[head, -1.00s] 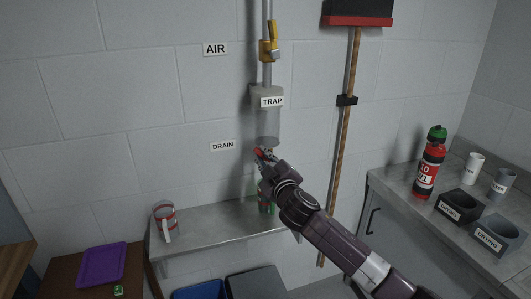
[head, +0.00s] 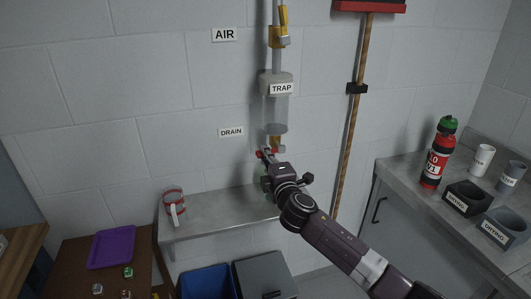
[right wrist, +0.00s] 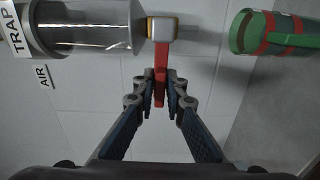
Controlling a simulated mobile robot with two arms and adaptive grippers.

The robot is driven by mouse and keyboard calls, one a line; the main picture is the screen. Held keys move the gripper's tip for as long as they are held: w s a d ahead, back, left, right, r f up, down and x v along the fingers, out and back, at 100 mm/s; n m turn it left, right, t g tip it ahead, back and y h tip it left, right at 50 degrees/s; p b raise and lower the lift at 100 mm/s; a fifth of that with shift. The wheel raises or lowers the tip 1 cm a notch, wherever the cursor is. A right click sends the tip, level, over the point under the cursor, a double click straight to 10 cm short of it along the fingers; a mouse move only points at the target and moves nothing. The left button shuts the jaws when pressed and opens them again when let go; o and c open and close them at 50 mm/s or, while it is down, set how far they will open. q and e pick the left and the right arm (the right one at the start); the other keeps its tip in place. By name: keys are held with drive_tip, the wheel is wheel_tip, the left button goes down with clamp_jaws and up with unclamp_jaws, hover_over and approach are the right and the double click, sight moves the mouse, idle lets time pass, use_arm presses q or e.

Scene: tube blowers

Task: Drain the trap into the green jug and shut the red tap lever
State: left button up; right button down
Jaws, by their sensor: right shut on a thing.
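The trap (head: 277,108) is a clear bowl under a grey cap on the wall pipe; it also shows in the right wrist view (right wrist: 85,28). I cannot tell whether liquid is in it. A brass tap (head: 275,142) is below the bowl. The red tap lever (right wrist: 160,62) stands crosswise to the outlet. My right gripper (head: 267,156) is shut on this lever, with fingertips (right wrist: 162,92) around its end. The green jug (right wrist: 272,33) with red bands is below the outlet; in the head view my right gripper mostly hides it. My left gripper is out of view.
A grey jug with red bands (head: 173,204) stands at the shelf's (head: 215,209) left. A broom (head: 352,120) hangs right of the trap. The right counter (head: 400,172) holds a red bottle (head: 437,155), cups and dark bins. A blue bin (head: 207,284) is below.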

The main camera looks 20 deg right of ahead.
drive_tip(key=shift+f, duration=0.2)
idle(0.4)
drive_tip(key=c, duration=2)
unclamp_jaws()
drive_tip(key=shift+c, duration=0.2)
drive_tip(key=shift+s, duration=0.1)
drive_tip(key=s, duration=1.1)
drive_tip(key=shift+s+d, duration=0.3)
drive_tip(key=shift+s, duration=0.1)
